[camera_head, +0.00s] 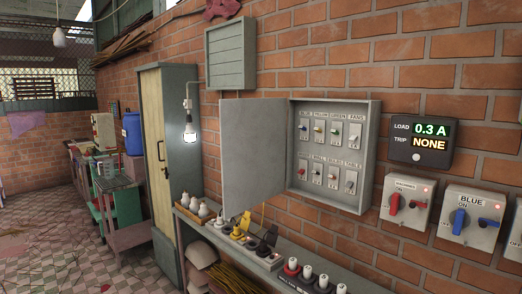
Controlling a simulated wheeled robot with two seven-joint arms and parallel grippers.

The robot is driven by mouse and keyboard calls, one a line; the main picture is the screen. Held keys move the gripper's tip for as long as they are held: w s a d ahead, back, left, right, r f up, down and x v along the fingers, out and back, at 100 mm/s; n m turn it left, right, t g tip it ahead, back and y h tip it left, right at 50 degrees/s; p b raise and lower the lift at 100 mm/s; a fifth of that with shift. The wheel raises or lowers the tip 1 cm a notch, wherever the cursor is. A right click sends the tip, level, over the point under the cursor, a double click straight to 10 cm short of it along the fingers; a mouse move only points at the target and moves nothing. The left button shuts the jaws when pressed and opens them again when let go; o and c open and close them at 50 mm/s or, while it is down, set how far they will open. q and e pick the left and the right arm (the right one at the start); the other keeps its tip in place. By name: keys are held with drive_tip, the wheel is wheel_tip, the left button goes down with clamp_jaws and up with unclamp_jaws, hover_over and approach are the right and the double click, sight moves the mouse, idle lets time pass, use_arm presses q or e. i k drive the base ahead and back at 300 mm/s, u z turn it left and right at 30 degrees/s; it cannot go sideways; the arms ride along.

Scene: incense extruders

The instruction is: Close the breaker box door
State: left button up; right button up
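The breaker box (374,150) is a grey metal box on the brick wall, right of centre. Its plain grey door (252,150) stands wide open, hinged on the left side of the box and swung out to the left. Inside, the panel (326,152) shows two rows of small labelled switches, some with coloured levers. The upper labels read BLUE, YELLOW, GREEN and FANS; the lower ones are partly too small to read. Neither of my grippers shows in the head view, and nothing is seen touching the door.
A load display (420,144) reads 0.3 A and NONE, right of the box. Switch boxes with red (407,203) and blue (469,218) handles sit below it. A narrow shelf (338,264) with bulbs and small fittings runs underneath. A lit bulb (190,132) hangs left of the door.

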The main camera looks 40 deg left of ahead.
sight(253, 130)
drive_tip(key=u, duration=2.85)
drive_tip(key=i, duration=3.3)
drive_tip(key=z, duration=3.6)
drive_tip(key=i, duration=0.95)
drive_tip(key=u, duration=0.15)
drive_tip(key=k, duration=0.2)
drive_tip(key=z, duration=0.1)
